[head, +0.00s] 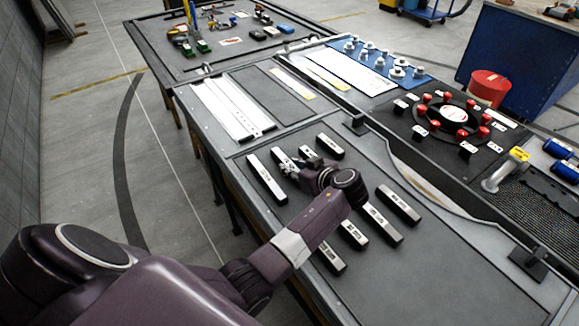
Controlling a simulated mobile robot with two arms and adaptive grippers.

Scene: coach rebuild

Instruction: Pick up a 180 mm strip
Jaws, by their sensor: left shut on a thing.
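Several short metal strips with small dark labels lie on the dark bench panel (440,262); the labels are too small to read, so I cannot tell which are 180 mm. One strip (266,180) lies left of my gripper and another strip (330,146) lies behind it. More strips lie nearer, including one (399,204) at right and one (381,224) beside it. My left gripper (296,168) is low over the panel and shut on a strip (281,157), which its fingers partly hide. I cannot tell whether that strip is clear of the panel. My right gripper is out of view.
Long pale strips (231,108) lie in a tray behind. A dark round fixture with red knobs (453,114) and a blue board with metal knobs (383,63) stand at right. A black upright bracket (355,124) stands near the gripper. The panel's near right is bare.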

